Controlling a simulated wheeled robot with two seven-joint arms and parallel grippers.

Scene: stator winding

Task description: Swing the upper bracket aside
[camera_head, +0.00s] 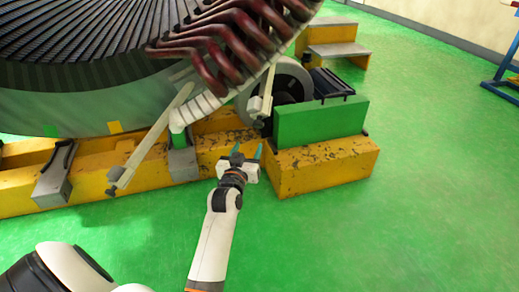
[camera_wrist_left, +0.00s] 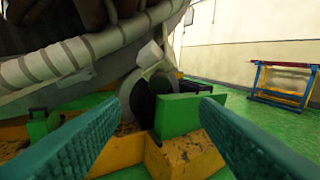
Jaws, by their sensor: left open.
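A pale block, probably this bracket, shows in the left wrist view (camera_wrist_left: 150,54), ahead and above the fingers. A second pale bar with an end block (camera_head: 117,178) slants down at the left. My left gripper (camera_head: 248,151) is open and empty, its teal fingers apart below the upper bracket and not touching it. Both fingers also show in the left wrist view (camera_wrist_left: 163,106). My right gripper is not in view.
The stator (camera_head: 60,100) with dark red coil ends (camera_head: 215,50) fills the upper left. A green block (camera_head: 320,122) sits on a worn yellow base (camera_head: 325,167) right of my gripper. Yellow steps (camera_head: 335,52) stand behind.

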